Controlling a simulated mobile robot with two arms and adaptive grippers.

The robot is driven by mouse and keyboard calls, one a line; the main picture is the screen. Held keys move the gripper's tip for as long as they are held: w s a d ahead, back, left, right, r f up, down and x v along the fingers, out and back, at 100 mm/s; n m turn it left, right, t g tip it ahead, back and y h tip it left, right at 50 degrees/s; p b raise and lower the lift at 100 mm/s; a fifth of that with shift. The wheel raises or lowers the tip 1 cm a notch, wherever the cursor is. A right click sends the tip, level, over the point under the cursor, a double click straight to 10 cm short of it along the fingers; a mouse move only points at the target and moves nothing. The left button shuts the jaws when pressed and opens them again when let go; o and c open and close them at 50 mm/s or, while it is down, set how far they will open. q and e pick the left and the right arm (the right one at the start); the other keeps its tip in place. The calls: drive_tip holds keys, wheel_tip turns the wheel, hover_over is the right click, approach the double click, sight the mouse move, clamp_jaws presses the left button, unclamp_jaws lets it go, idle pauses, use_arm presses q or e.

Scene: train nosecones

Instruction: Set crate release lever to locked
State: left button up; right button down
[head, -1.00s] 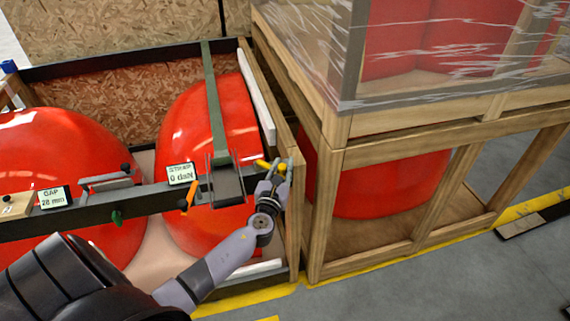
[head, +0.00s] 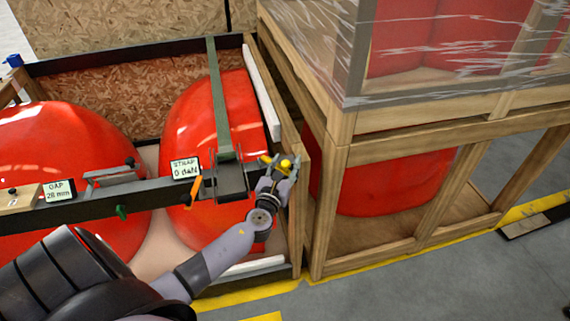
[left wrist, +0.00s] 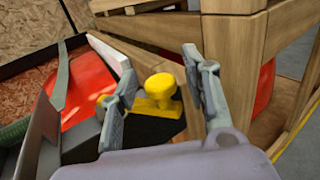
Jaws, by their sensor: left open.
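The yellow release lever (head: 286,165), with a rounded knob, sits at the right end of the dark crossbar (head: 150,192) on the open crate. My left gripper (head: 279,164) is open at the lever. In the left wrist view, the yellow knob (left wrist: 161,87) stands between the two spread grey fingers (left wrist: 158,88), on a yellow base over a dark plate. I cannot tell whether a finger touches it. The fingers partly hide the lever in the head view, and no locked marking is readable. My right gripper is out of view.
A green strap (head: 217,100) runs over a red nosecone (head: 183,115) to a ratchet beside the lever, with a "STRAP 0 daN" sign (head: 186,168). Another sign reads "GAP 28 mm" (head: 59,190). A wrapped wooden crate (head: 335,190) stands close on the right.

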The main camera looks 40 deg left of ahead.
use_arm(q)
drive_tip(key=v, duration=1.2)
drive_tip(key=shift+d, duration=0.1)
drive_tip(key=shift+c, duration=0.5)
